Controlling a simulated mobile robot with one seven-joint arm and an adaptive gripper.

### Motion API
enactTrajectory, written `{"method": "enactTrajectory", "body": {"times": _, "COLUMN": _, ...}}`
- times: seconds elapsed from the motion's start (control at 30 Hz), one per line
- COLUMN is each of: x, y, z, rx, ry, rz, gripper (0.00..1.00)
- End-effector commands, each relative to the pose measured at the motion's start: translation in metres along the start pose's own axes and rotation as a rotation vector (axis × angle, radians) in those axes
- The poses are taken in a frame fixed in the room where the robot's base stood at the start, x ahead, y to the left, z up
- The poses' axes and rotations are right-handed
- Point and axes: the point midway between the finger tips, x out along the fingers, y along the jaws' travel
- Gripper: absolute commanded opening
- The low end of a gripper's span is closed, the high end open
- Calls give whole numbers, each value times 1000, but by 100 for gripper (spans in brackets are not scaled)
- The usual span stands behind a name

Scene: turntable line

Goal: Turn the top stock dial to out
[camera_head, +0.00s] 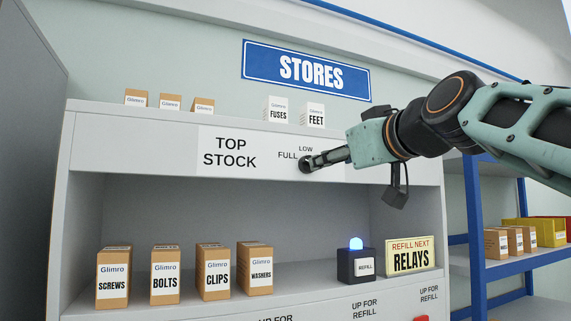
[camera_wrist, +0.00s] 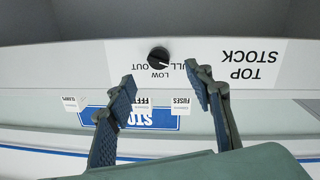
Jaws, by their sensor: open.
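The top stock dial (camera_wrist: 158,57) is a small round black knob on the white label panel, with OUT, LOW and FULL printed around it. The wrist view shows this upside down. A pale mark on the knob seems to lie toward FULL, but it is small. My gripper (camera_wrist: 160,78) is open, its two fingers apart. The dial shows between and just beyond the tips, with no contact visible. In the head view my gripper (camera_head: 314,161) reaches in from the right to the dial (camera_head: 304,165), and the word OUT is hidden behind it.
Small boxes, including a FUSES box (camera_head: 277,110), stand on the ledge above the panel. A STORES sign (camera_head: 306,71) hangs behind them. Below are several brown boxes, a button box with a blue light (camera_head: 356,264) and a RELAYS sign (camera_head: 411,257). A blue rack (camera_head: 476,240) stands at right.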

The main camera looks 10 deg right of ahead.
Motion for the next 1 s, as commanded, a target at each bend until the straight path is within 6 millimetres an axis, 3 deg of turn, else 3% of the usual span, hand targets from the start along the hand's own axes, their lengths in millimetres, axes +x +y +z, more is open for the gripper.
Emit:
{"method": "enactTrajectory", "body": {"times": 0.23, "x": 12, "y": 3, "z": -9, "rx": -8, "ry": 14, "rz": 5, "gripper": 48}}
{"method": "enactTrajectory", "body": {"times": 0.7, "x": 90, "y": 3, "z": -10, "rx": -8, "ry": 12, "rz": 5, "gripper": 48}}
{"method": "enactTrajectory", "body": {"times": 1.0, "x": 108, "y": 4, "z": -9, "rx": -7, "ry": 14, "rz": 6, "gripper": 48}}
